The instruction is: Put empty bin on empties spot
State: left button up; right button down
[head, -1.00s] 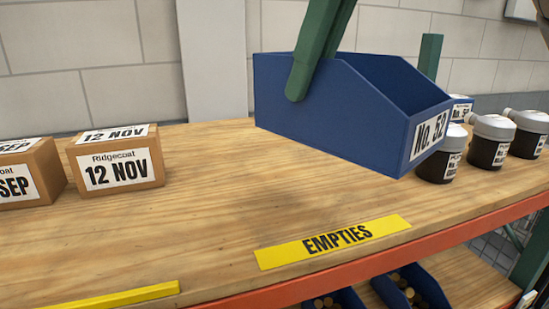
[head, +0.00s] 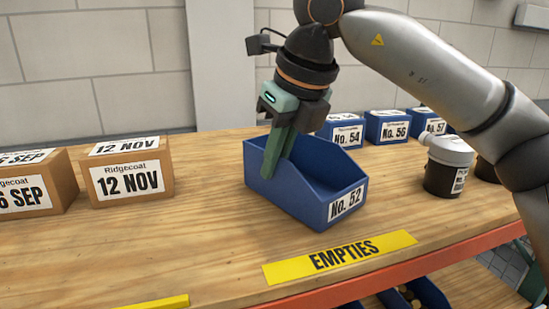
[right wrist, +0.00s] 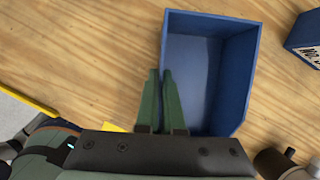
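The blue bin (head: 292,200) labelled No. 52 stands upright on the wooden shelf, or very close above it, just behind the yellow EMPTIES strip (head: 338,257). Its inside looks empty in the right wrist view (right wrist: 200,75). My right gripper (head: 277,152) reaches down from above at the bin's left wall. In the right wrist view its green fingers (right wrist: 160,98) are close together, with the wall between them, so it looks shut on that wall. My left gripper is not in view.
Brown Ridgecoat boxes (head: 128,180) stand at left. Blue bins (head: 386,127) line the back right. Dark jars with pale lids (head: 447,168) stand at right. An orange beam (head: 440,254) edges the shelf. Wood between the boxes and bin is clear.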

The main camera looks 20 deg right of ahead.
jog(key=shift+f, duration=0.2)
jog(key=c, duration=1.5)
grip_release()
jog(key=shift+f, duration=0.1)
jog(key=o, duration=0.5)
jog(key=shift+c, duration=0.2)
jog(key=shift+r, duration=0.35)
jog(key=v, duration=1.2)
jog(key=shift+s+f, duration=0.1)
jog(key=shift+f, duration=0.05)
